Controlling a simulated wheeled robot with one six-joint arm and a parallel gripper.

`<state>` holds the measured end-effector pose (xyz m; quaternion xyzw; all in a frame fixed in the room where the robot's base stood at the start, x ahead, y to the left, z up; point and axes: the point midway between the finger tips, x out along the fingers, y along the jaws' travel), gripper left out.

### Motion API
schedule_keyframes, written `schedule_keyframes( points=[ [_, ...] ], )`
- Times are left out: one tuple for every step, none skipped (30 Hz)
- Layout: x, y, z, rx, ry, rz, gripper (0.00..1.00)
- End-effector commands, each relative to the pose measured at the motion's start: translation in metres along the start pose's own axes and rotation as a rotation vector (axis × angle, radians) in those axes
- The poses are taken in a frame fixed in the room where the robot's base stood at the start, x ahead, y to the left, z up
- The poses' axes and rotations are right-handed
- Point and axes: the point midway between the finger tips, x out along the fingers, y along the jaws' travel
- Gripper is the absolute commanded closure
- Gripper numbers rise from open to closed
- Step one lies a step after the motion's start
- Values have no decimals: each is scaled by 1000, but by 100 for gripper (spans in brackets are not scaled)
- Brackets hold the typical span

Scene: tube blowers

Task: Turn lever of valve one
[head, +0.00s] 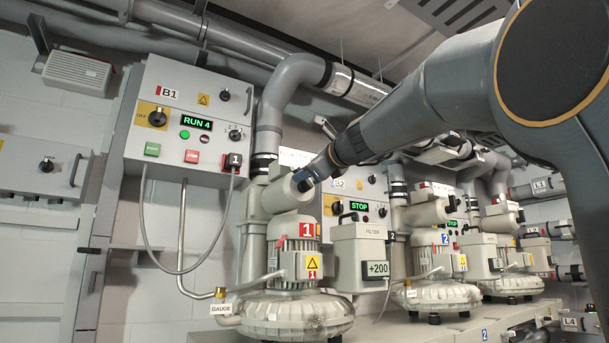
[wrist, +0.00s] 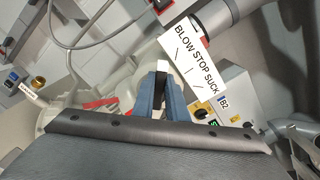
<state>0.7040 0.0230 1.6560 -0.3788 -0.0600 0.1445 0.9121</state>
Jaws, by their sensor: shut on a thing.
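Valve one (head: 284,196) is the beige cylindrical body on top of blower 1 (head: 297,305), the front blower with the red "1" plate. My gripper (head: 306,181) is at the valve's right end in the head view. In the wrist view my gripper (wrist: 161,76) is shut on the lever (wrist: 162,67), a small piece with a white tip and a black part between the blue fingers. Beside it is a white label (wrist: 188,50) reading BLOW, STOP, SUCK with three tick marks. Which mark the lever points at, I cannot tell. In the head view the lever is hidden by the gripper.
Control box B1 (head: 185,95) on the left wall shows RUN 4. Box B2 (head: 357,188) behind shows STOP. A filter box (head: 361,250) marked +200 stands right of blower 1. A grey pipe (head: 268,118) rises behind the valve. More blowers stand to the right.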

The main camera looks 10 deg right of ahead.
Motion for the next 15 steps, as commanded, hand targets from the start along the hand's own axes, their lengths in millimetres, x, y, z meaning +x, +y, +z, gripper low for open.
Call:
schedule_keyframes(
  points=[
    [0, 0, -1, 1, 1, 1, 100],
    [0, 0, -1, 1, 1, 1, 100],
    [0, 0, -1, 1, 1, 1, 100],
    [0, 0, -1, 1, 1, 1, 86],
    [0, 0, -1, 1, 1, 1, 81],
    [0, 0, -1, 1, 1, 1, 74],
    [0, 0, -1, 1, 1, 1, 69],
    [0, 0, -1, 1, 1, 1, 69],
    [0, 0, -1, 1, 1, 1, 69],
    [0, 0, -1, 1, 1, 1, 69],
    [0, 0, 0, 1, 1, 1, 69],
    [0, 0, 0, 2, 0, 0, 69],
    [0, 0, 0, 2, 0, 0, 69],
    [0, 0, 0, 2, 0, 0, 69],
    [0, 0, 0, 2, 0, 0, 69]
  ],
)
